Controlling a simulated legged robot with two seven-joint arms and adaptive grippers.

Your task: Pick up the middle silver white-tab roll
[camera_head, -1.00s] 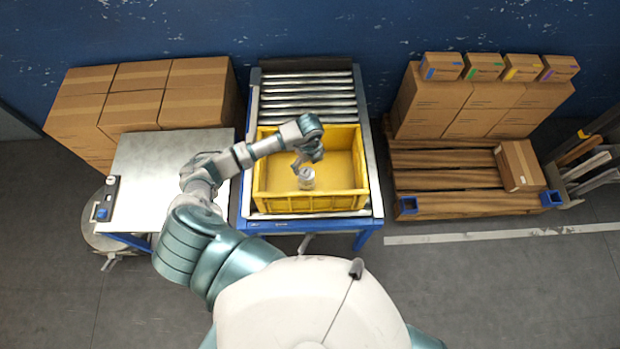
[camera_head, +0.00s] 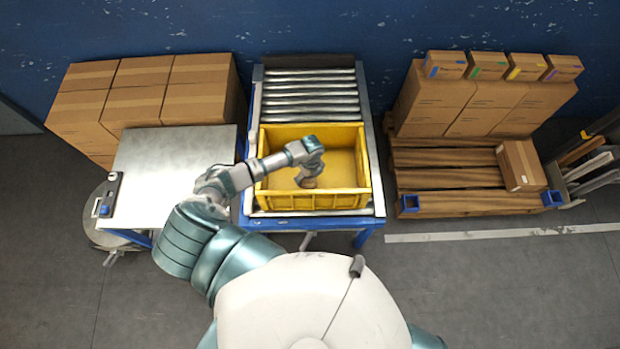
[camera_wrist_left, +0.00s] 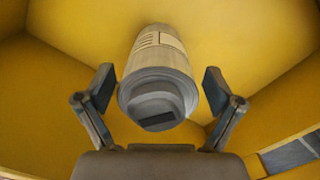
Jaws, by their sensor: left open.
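A single silver-grey roll (camera_wrist_left: 158,75) stands out in the left wrist view, inside the yellow crate (camera_head: 362,175). Its round end faces the camera and a pale label with dark lines shows on its side. My left gripper (camera_wrist_left: 160,92) is open, with one finger on each side of the roll's near end and a gap on both sides. In the head view my left gripper (camera_head: 307,180) is down inside the crate and hides most of the roll. No white tab can be made out. My right gripper is not in view.
The crate sits on a roller conveyor (camera_head: 310,92), its walls close around my gripper. A metal table (camera_head: 160,165) stands at left, with cardboard boxes (camera_head: 150,90) behind it. A wooden pallet (camera_head: 445,180) with boxes stands at right.

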